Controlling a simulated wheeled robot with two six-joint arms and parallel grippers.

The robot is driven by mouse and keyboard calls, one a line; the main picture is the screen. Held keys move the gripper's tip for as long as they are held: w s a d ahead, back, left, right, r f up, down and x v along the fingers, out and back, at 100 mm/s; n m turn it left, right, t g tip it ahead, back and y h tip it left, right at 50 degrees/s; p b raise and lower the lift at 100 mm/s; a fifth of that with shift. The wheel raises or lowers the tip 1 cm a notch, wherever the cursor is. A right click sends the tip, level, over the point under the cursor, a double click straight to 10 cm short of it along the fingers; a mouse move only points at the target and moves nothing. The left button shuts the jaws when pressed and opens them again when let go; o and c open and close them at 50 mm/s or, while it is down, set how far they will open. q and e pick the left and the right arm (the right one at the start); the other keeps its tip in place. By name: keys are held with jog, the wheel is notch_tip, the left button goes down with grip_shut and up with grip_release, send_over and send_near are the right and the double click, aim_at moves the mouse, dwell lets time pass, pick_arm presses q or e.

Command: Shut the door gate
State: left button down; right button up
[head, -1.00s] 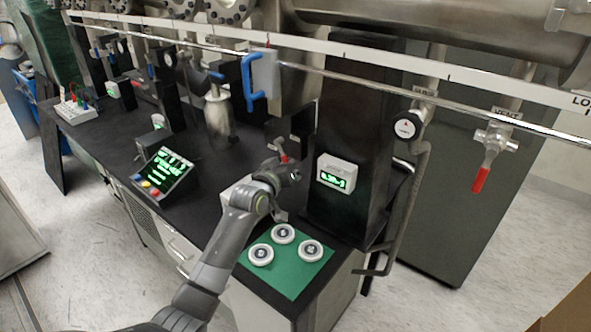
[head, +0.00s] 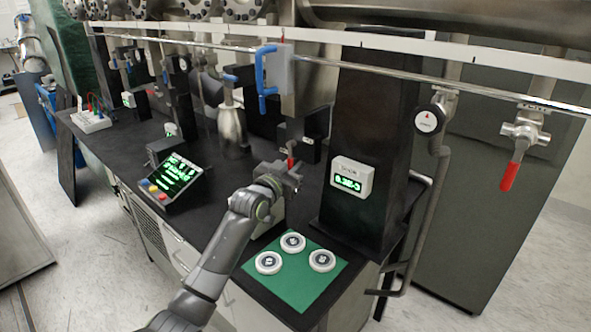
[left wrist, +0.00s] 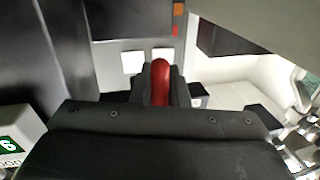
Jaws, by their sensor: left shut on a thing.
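My left gripper (head: 288,170) is at a small red handle (head: 291,154), just left of the black column, above the bench. In the left wrist view the red handle (left wrist: 160,84) stands between the dark fingers of my left gripper (left wrist: 160,88), which are shut on it. The handle's lower part is hidden by the gripper. A white box with a green readout (head: 352,178) is fixed to the column beside it; its label is too small to read surely. My right gripper is not in view.
A green mat (head: 300,285) with three round white pieces lies at the bench's near end. A tilted control panel (head: 172,182) stands left of my arm. A metal rail with a blue handle (head: 266,75) runs above. A red-handled valve (head: 515,165) hangs right.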

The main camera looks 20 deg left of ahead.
pick_arm(q)
jog(key=shift+a+r, duration=0.2)
jog(key=shift+r, duration=0.1)
jog(key=c, duration=1.8)
grip_release()
jog(key=shift+o, duration=1.3)
jog(key=shift+w+a, duration=0.1)
jog(key=shift+a, duration=0.1)
jog(key=shift+o, duration=0.5)
jog(key=shift+a+f, duration=0.2)
jog(key=shift+f, duration=0.05)
jog(key=shift+d, duration=0.1)
jog(key=shift+d, duration=0.1)
jog(key=s+a, duration=0.2)
jog(key=s, duration=1.5)
jog(key=shift+a+f+b, duration=0.15)
jog(key=shift+a+b, duration=0.15)
jog(key=shift+b, duration=0.05)
jog(key=shift+s, duration=0.1)
